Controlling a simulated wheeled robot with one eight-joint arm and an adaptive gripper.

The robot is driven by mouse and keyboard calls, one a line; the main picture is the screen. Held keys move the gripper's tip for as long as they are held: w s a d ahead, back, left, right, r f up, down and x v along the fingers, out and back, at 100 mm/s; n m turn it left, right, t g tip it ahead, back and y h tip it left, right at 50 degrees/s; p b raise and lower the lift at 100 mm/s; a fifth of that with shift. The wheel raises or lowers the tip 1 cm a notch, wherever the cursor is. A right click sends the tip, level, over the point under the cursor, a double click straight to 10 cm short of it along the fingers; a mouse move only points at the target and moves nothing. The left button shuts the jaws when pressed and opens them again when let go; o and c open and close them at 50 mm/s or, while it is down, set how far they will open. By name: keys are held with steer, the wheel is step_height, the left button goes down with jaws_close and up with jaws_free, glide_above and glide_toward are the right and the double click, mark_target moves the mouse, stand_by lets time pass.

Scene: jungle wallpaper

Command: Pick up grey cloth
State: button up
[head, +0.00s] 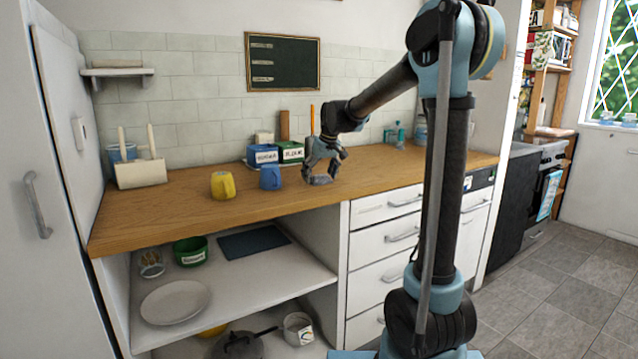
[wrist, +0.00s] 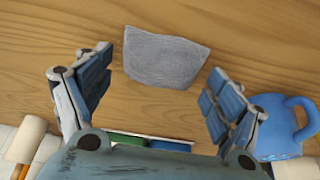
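The grey cloth (wrist: 165,58) lies on the wooden counter in the wrist view, a small roughly square piece just ahead of the space between my fingers. In the head view the cloth (head: 320,181) is a small grey patch right under my gripper and partly hidden by it. My gripper (wrist: 152,90) is open and empty, its two blue-padded fingers spread wide on either side of the cloth's near edge. In the head view my gripper (head: 322,168) points down just above the counter. I cannot tell whether the fingertips touch the wood.
On the wooden counter (head: 180,222), a blue mug (head: 270,177) stands close to my gripper, and a yellow mug (head: 223,185) stands further left. Behind are a blue sugar tin (head: 262,155) and a green flour tin (head: 290,152). The counter right of my gripper is mostly clear.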

steer(key=c, duration=0.6)
steer(key=shift+c, duration=0.2)
steer(key=shift+r, duration=0.1)
step_height(320, 180, up, 10)
steer(key=shift+f, duration=0.1)
steer(key=o, duration=0.4)
steer(key=shift+c, duration=1.4)
steer(key=shift+s, duration=0.1)
